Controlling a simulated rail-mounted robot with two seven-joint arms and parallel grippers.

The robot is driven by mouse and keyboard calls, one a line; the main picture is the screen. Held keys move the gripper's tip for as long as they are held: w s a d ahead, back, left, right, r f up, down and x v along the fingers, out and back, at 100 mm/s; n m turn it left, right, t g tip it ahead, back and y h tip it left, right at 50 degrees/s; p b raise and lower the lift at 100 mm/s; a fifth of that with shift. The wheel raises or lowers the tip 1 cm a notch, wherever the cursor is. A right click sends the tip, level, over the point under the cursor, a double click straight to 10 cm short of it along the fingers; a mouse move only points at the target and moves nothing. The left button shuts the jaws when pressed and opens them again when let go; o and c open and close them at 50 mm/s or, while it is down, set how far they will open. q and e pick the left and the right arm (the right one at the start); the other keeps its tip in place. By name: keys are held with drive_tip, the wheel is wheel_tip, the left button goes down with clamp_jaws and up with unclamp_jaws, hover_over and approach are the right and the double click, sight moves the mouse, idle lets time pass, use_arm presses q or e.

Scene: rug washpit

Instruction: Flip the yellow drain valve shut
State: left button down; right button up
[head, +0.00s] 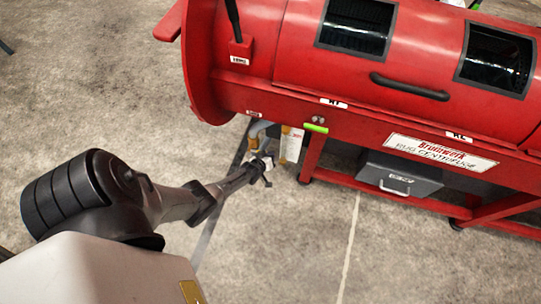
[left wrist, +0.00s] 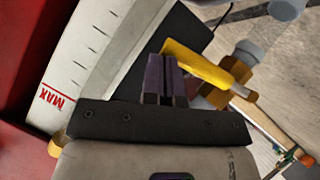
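The yellow drain valve lever (left wrist: 200,65) shows in the left wrist view as a slanted bar running from upper left to lower right, joined to a brass-coloured valve body (left wrist: 218,97) on a grey pipe. My left gripper (left wrist: 164,60) has its two dark fingers close together, with nothing visible between them. Its fingertips are right beside the upper end of the lever; I cannot tell whether they touch. In the head view my left gripper (head: 264,165) is low by the left end of the red machine, and the lever cannot be made out there. My right gripper is not in view.
The red rug centrifuge (head: 300,90) fills the upper right. A pale container (left wrist: 90,50) marked MAX stands beside the valve. A lime-green bar (head: 316,128) sits on the machine's frame, and a grey box (head: 400,175) hangs underneath. The concrete floor in front is clear.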

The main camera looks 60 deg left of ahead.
use_arm(q)
drive_tip(key=f+b, duration=0.1)
drive_tip(key=f, duration=0.1)
drive_tip(key=shift+d+f+b, duration=0.3)
drive_tip(key=shift+b, duration=0.05)
drive_tip(key=shift+f, duration=0.15)
drive_tip(key=shift+s, duration=0.1)
drive_tip(key=s+d+r+p, duration=0.5)
drive_tip(key=r+p, duration=0.1)
drive_tip(key=p, duration=0.3)
drive_tip(key=shift+s+d+r, duration=0.15)
drive_tip(key=shift+r, duration=0.2)
idle(0.7)
